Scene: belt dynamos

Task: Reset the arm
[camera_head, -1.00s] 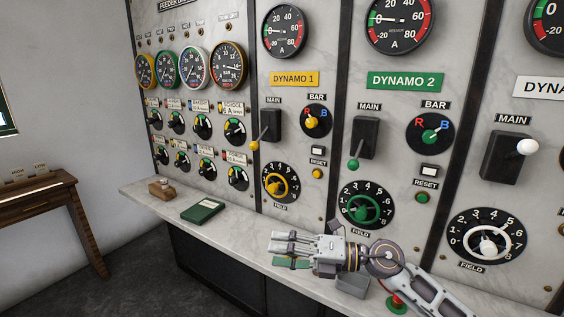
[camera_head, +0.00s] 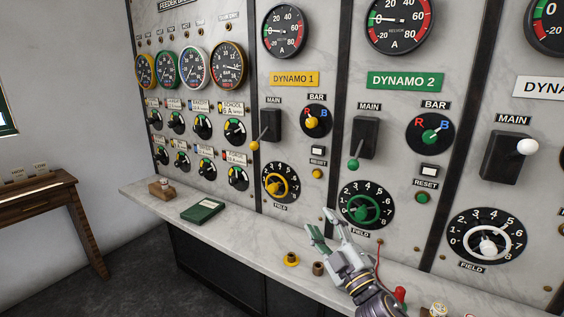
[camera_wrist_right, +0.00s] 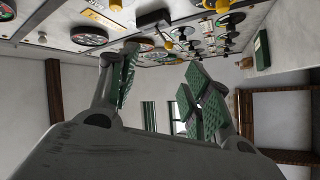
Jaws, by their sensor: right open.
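My right gripper (camera_head: 323,225) is open and empty above the marble ledge, in front of the DYNAMO 2 panel and below its green field wheel (camera_head: 361,209). Its green-padded fingers also show spread apart in the right wrist view (camera_wrist_right: 160,95), with nothing between them. My right arm comes in from the bottom of the head view. My left gripper is not in view.
The marble ledge (camera_head: 240,239) carries a green book (camera_head: 202,210), a small wooden block (camera_head: 161,188), a yellow knob-like piece (camera_head: 291,260) and a brown cylinder (camera_head: 318,268). A red piece (camera_head: 400,294) sits beside my arm. Lever switches and wheels stick out of the panels.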

